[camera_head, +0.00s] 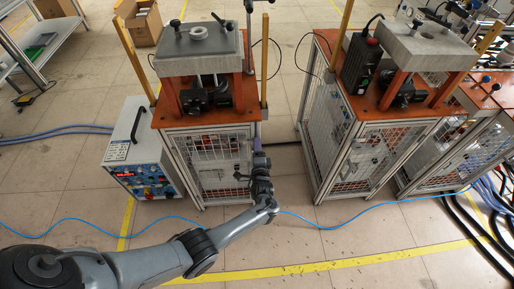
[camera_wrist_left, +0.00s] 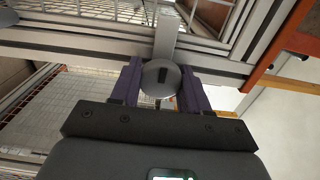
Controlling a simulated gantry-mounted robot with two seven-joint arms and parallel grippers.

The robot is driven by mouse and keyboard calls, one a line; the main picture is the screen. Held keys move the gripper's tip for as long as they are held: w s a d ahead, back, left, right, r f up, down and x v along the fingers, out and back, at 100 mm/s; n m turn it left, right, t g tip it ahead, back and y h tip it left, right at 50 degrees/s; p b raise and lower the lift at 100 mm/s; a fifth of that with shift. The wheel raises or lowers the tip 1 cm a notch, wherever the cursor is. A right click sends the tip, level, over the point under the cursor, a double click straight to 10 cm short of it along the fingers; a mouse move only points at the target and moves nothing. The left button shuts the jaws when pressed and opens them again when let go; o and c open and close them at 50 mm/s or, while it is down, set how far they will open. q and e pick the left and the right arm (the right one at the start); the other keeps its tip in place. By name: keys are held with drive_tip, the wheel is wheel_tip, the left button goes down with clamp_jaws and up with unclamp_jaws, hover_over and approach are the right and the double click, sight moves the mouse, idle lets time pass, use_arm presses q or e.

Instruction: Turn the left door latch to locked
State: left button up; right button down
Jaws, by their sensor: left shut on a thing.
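The left cabinet (camera_head: 212,158) has a mesh door under an orange top. My left arm reaches to its front right edge, and my left gripper (camera_head: 259,160) is at that edge. In the left wrist view, the door latch (camera_wrist_left: 160,79) is a round grey knob with a dark slot, in front of a metal frame bar. The purple fingers of my left gripper (camera_wrist_left: 160,88) stand on both sides of the knob and are shut on it. In the head view the latch is too small and covered to make out. My right gripper is not in view.
A control box (camera_head: 140,150) with a red display stands left of the cabinet. A second mesh cabinet (camera_head: 370,150) stands to the right, with a floor gap between. A blue cable (camera_head: 330,226) crosses the floor in front. Yellow posts rise beside the cabinets.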

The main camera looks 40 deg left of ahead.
use_arm(q)
drive_tip(key=o, duration=0.9)
drive_tip(key=shift+w, duration=0.1)
drive_tip(key=shift+o, duration=0.2)
drive_tip(key=shift+d, duration=0.1)
drive_tip(key=p+v, duration=0.3)
drive_tip(key=v, duration=0.7)
drive_tip(key=shift+s+d, duration=0.25)
drive_tip(key=shift+s, duration=0.05)
